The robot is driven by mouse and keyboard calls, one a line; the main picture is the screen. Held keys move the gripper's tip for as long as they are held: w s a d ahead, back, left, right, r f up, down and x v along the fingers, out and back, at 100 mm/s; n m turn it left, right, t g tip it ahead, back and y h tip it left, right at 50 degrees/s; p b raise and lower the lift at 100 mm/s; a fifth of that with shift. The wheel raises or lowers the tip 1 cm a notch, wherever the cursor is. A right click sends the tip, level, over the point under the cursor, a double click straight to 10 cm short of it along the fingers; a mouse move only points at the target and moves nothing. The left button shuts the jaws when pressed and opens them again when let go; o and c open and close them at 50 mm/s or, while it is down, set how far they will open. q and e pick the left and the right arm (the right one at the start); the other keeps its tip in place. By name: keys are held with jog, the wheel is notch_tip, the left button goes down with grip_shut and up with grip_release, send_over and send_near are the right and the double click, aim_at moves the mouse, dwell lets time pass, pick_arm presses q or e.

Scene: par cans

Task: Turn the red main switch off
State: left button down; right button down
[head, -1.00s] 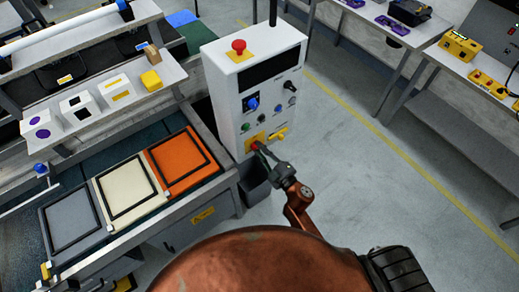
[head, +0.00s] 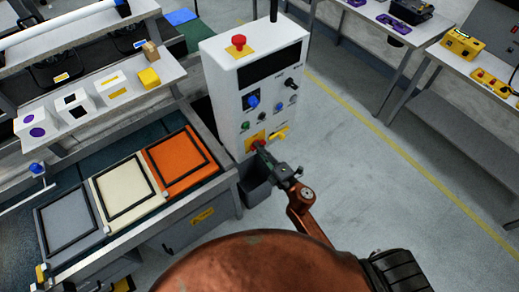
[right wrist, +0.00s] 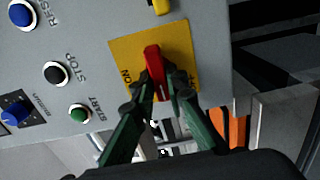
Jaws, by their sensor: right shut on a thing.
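The red main switch (right wrist: 153,65) sits on a yellow plate (right wrist: 180,38) low on the front of the white control cabinet. In the right wrist view its handle lies between the two green fingers of my right gripper (right wrist: 160,92), which is shut on it. "ON" is printed on the plate to the left of the handle; the marking on the other side is partly hidden. In the head view my right gripper (head: 266,155) reaches the switch (head: 256,144) from below right and hides part of it. My left gripper is not in view.
The cabinet (head: 225,100) also carries a red mushroom button (head: 238,41) on top and several knobs and buttons. A yellow handle (head: 278,134) is close beside the switch. A dark bin (head: 255,186) stands below. Orange, cream and grey panels (head: 180,160) lie to the left.

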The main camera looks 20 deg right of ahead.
jog(key=shift+a+f, duration=0.1)
dwell(0.3)
jog(key=c, duration=1.9)
grip_release()
jog(key=shift+c, duration=0.2)
jog(key=shift+s, duration=0.1)
jog(key=v, duration=1.2)
